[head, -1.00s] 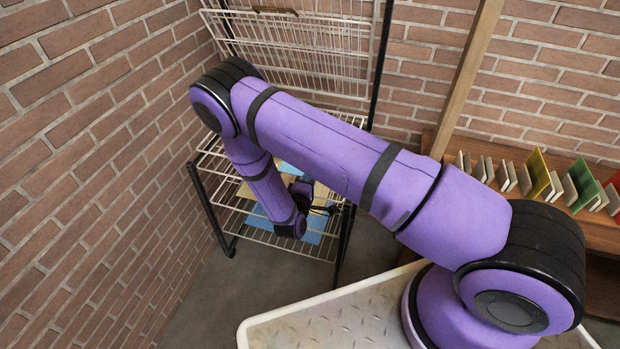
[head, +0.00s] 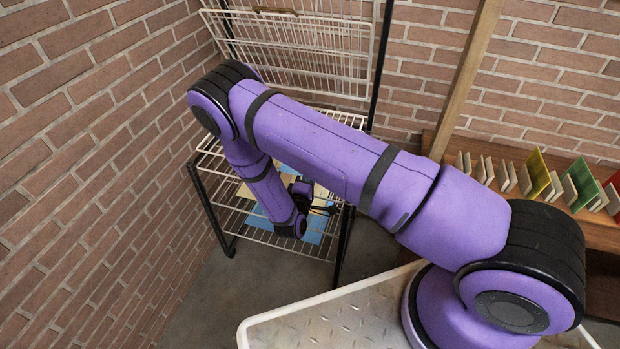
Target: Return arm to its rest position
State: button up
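My purple arm reaches from the lower right up to an elbow at the upper left, then bends down toward the wire rack (head: 210,190). My gripper (head: 325,208) shows only as a small dark shape beside the wrist, low in front of the rack's shelves. Its fingers are too small and too hidden by the wrist to tell whether they are open or shut, or whether they hold anything. Blue sheets (head: 316,230) and a pale yellow sheet (head: 322,192) lie on the rack's shelves, partly behind my arm.
A brick wall stands close on the left. Wire panels (head: 300,45) rise at the rack's back. On the right, a wooden shelf (head: 600,232) holds several upright boards, including a yellow one (head: 535,174) and a green one (head: 582,190). Grey floor (head: 215,300) is clear below the rack.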

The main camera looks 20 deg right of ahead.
jog(key=shift+s+a+f+g+y, duration=0.1)
jog(key=shift+s+f+g+y, duration=0.2)
jog(key=shift+f, duration=0.3)
jog(key=shift+s, duration=0.1)
dwell(0.4)
jog(key=shift+o, duration=0.3)
jog(key=shift+v, duration=2.95)
jog(key=shift+r, duration=0.1)
jog(key=shift+a, duration=0.1)
